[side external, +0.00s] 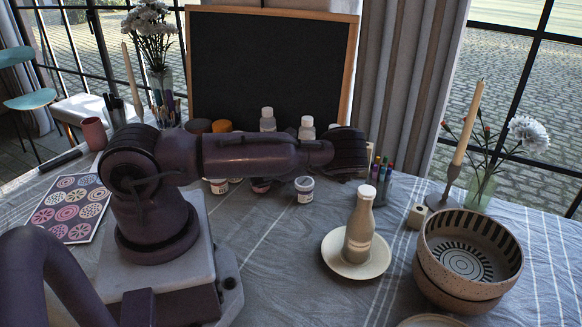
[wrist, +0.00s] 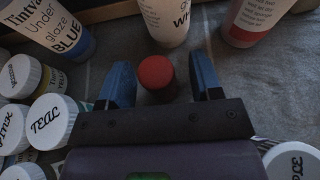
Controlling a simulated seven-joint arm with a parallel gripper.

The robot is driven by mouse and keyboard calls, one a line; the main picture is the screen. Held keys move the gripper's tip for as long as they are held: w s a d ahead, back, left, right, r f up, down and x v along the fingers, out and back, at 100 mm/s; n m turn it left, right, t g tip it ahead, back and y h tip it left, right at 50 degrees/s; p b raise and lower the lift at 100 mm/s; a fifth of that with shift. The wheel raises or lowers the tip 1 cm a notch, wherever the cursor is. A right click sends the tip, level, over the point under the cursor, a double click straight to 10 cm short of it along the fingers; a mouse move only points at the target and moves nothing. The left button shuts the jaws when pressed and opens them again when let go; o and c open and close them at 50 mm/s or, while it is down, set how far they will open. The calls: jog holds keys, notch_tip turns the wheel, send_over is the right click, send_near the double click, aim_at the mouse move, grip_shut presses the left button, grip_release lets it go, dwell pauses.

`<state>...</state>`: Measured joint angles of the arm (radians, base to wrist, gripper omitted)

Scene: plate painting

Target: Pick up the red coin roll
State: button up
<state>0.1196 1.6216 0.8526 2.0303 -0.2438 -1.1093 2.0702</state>
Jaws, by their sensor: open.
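A red coin roll (wrist: 155,73) shows its round end in the wrist view, on the grey cloth. It lies between the two blue fingers of my gripper (wrist: 160,80), nearer the left finger, with a gap to the right finger. My gripper is open and is not clamped on it. I cannot tell how far the fingertips reach down beside the roll. In the side external view my arm hides the gripper and the roll.
A white-labelled bottle (wrist: 166,18) stands just beyond the roll. A red-banded bottle (wrist: 250,20) is at upper right. Paint jars, one marked TEAL (wrist: 52,120), crowd the left. A blackboard (side external: 270,70) rises behind. A bottle (side external: 359,228) stands on a plate (side external: 338,264) near stacked bowls (side external: 467,290).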

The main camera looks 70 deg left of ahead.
jog(key=shift+c, duration=0.3)
grip_shut()
jog(key=shift+r, duration=0.1)
